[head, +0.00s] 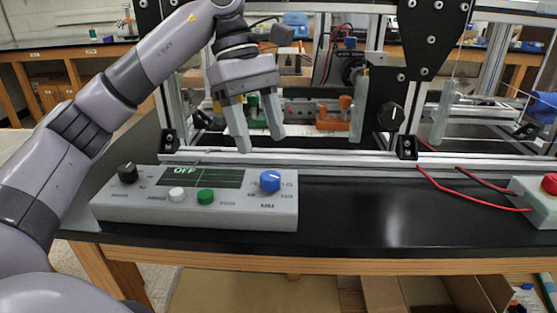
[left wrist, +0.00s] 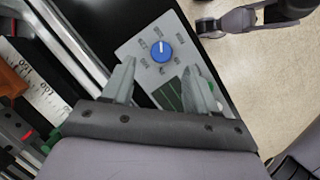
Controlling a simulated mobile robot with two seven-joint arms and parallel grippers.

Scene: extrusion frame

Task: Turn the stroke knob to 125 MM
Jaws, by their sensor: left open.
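The blue stroke knob (head: 270,181) sits at the right end of a grey control box (head: 240,212), above the letters "MM". The left wrist view shows the knob (left wrist: 162,51) with a white pointer line and a ring of small labels, too blurred to read there. My left gripper (head: 259,144) is open and empty, pointing down above and behind the box. It is apart from the knob. In the left wrist view its fingertips (left wrist: 158,70) are spread, with the knob lying beyond the space between them. My right gripper is not in view.
The box also has a black knob (head: 127,173), a white button (head: 177,194), a green button (head: 205,196) and a display (head: 200,177) reading "OFF". The extrusion frame (head: 330,157) stands behind. A red button box (head: 540,195) with cables is at right. The black bench between is clear.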

